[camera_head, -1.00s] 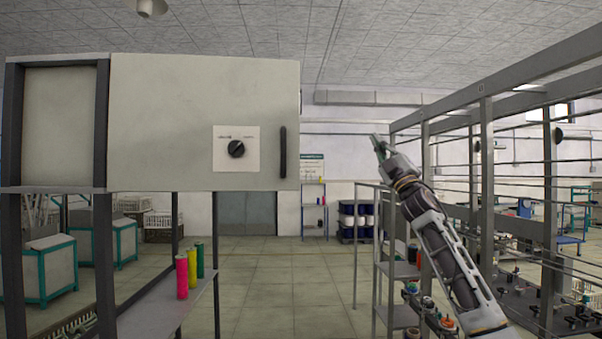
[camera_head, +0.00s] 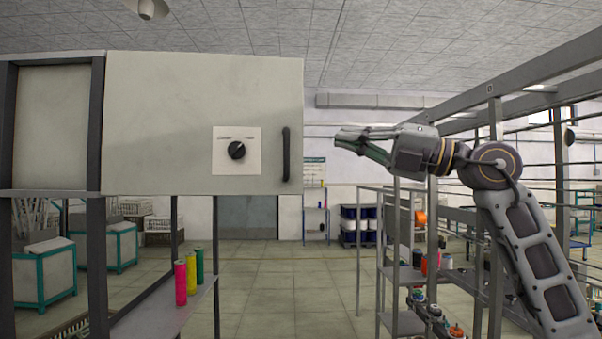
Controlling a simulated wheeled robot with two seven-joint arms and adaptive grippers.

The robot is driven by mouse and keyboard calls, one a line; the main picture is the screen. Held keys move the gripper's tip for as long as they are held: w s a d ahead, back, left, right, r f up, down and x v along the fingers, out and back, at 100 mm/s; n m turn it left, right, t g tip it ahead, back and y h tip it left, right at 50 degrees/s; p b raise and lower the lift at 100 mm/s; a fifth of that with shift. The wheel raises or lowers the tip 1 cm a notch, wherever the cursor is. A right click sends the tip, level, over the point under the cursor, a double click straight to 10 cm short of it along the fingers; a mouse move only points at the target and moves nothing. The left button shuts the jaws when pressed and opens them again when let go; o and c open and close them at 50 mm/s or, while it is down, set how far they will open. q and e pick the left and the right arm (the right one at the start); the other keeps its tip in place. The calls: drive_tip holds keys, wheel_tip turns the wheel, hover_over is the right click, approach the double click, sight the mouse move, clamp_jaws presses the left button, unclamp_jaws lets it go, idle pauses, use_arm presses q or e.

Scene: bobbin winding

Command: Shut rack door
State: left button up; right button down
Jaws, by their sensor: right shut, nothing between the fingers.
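The rack door (camera_head: 160,120) is a large grey-white panel at the left of the view. It carries a white plate with a black knob (camera_head: 236,150) and a dark vertical handle (camera_head: 286,154) near its right edge. The dark rack frame (camera_head: 96,215) stands at its left. My right gripper (camera_head: 338,138) is shut and empty, to the right of the handle, fingers pointing left. It looks apart from the door. My left gripper is not in view.
Below the door, a shelf (camera_head: 150,318) holds pink (camera_head: 180,284), yellow (camera_head: 191,273) and green (camera_head: 200,266) bobbins. A metal frame with shelves (camera_head: 402,322) and spools stands at the right, close to my right arm. The floor (camera_head: 285,290) between is clear.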

wheel_tip(320, 180, down, 6)
drive_tip(key=w+m+h, duration=0.1)
drive_tip(key=m+h, duration=0.2)
drive_tip(key=m, duration=0.3)
drive_tip(key=shift+w+h, duration=0.3)
drive_tip(key=shift+r, duration=0.15)
drive_tip(key=shift+a, duration=0.1)
drive_tip(key=w+d+p+x, duration=0.1)
drive_tip(key=p+x, duration=0.3)
drive_tip(key=x, duration=0.8)
drive_tip(key=shift+w, duration=1)
drive_tip(key=shift+w, duration=0.1)
